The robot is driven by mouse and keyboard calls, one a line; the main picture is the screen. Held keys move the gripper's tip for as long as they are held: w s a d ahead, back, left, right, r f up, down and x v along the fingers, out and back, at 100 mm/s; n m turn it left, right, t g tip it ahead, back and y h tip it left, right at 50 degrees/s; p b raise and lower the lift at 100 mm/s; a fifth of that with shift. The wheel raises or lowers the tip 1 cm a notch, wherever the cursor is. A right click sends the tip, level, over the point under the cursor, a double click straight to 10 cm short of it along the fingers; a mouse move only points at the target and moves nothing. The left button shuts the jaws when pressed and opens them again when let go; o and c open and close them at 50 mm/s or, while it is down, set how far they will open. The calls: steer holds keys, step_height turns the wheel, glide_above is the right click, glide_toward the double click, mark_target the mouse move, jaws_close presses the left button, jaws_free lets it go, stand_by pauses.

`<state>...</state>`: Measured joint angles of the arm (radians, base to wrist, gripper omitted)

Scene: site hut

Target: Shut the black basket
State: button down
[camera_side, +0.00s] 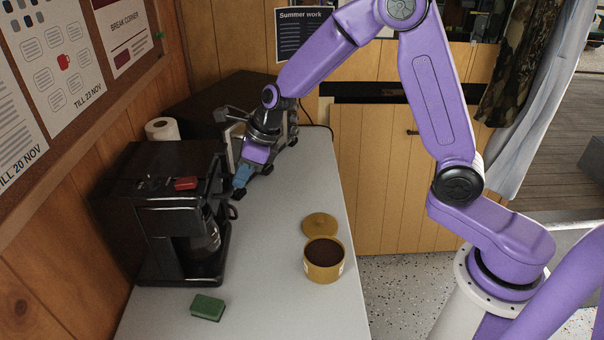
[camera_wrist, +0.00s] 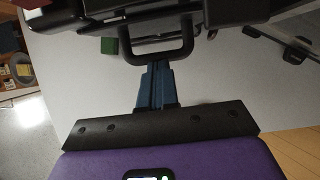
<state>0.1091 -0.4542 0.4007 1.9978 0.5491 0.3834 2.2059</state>
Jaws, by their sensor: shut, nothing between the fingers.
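The black coffee maker (camera_side: 160,215) stands on the grey table at left, with a glass carafe (camera_side: 207,240) low in its front. The black basket (camera_side: 214,190) appears to be at the upper front of the machine. It is dark against the black body, so I cannot tell how far out it stands. My gripper (camera_side: 238,186) is shut and empty, just right of the machine's upper front. In the wrist view its blue fingers (camera_wrist: 156,78) point at a black loop handle (camera_wrist: 156,53), very close to it. I cannot tell whether they touch.
A red object (camera_side: 187,183) lies on top of the machine. A green sponge (camera_side: 207,307) lies in front of it. An open yellow tub of brown contents (camera_side: 324,260) and its lid (camera_side: 320,225) are at right. A paper roll (camera_side: 161,129) stands behind. The middle of the table is clear.

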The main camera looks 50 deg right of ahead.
steer(key=shift+w+a, duration=0.4)
steer(key=shift+a, duration=0.05)
steer(key=s+d+r, duration=0.6)
steer(key=r, duration=0.2)
steer(key=s+d+f+m+g+h, duration=0.1)
steer(key=s+d+m, duration=0.2)
steer(key=s+m, duration=1.2)
steer(key=s+d+f+m+g+h, duration=0.1)
steer(key=s+d+m+g+h, duration=0.1)
steer(key=s+m, duration=1.2)
steer(key=d+m, duration=0.1)
steer(key=m, duration=0.2)
steer(key=shift+s+f+m, duration=0.3)
steer(key=shift+s+f, duration=0.1)
